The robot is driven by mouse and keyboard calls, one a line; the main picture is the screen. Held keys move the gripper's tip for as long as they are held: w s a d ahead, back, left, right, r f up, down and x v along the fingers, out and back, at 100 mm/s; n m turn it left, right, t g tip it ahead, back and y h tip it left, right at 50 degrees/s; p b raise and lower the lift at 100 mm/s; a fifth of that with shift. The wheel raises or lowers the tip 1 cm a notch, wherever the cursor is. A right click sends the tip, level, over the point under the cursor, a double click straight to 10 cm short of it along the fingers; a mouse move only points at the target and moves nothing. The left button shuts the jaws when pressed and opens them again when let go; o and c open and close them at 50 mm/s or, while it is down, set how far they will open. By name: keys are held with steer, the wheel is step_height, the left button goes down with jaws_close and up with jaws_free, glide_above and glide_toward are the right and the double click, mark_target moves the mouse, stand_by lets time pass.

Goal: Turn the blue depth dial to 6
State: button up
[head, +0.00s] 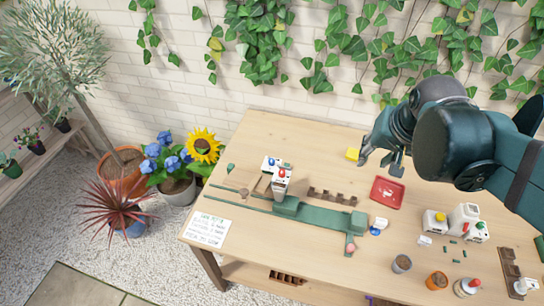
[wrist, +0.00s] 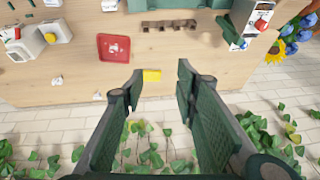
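A small blue dial (head: 271,162) sits on a white block at the back left of the bench, beside a white block with a red dial (head: 281,175). In the wrist view the blue part (wrist: 243,44) and the red dial (wrist: 261,25) show at the upper right. Markings on the dials are too small to read. Another blue piece (head: 376,231) lies by a white block near the green machine's right end. My gripper (head: 381,163) is open and empty above the bench's back edge, well to the right of the dial; its fingers also show in the wrist view (wrist: 160,72).
A yellow block (head: 352,154) and a red tray (head: 387,192) are near my gripper. A green rail assembly (head: 320,213) and a brown slotted rack (head: 332,197) lie mid-bench. White units (head: 463,219) and small pots (head: 401,263) stand at right. A printed card (head: 207,230) lies front left.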

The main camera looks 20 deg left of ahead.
steer(key=w+a+f+g+p, duration=0.1)
steer(key=w+a, duration=0.5)
steer(key=a, duration=0.2)
steer(key=m+g+p, duration=0.1)
steer(key=g+p, duration=0.2)
steer(key=p, duration=0.1)
glide_toward(272, 160)
steer(key=shift+w+a+f+h, duration=0.1)
steer(key=shift+w+h, duration=0.2)
steer(key=shift+w, duration=0.05)
steer(key=shift+a+f+g, duration=0.25)
steer(key=shift+f+g, duration=0.05)
steer(key=shift+f, duration=0.15)
steer(key=shift+a+f, duration=0.1)
steer(key=shift+f, duration=3.6)
steer(key=shift+c, duration=0.3)
steer(key=c, duration=0.8)
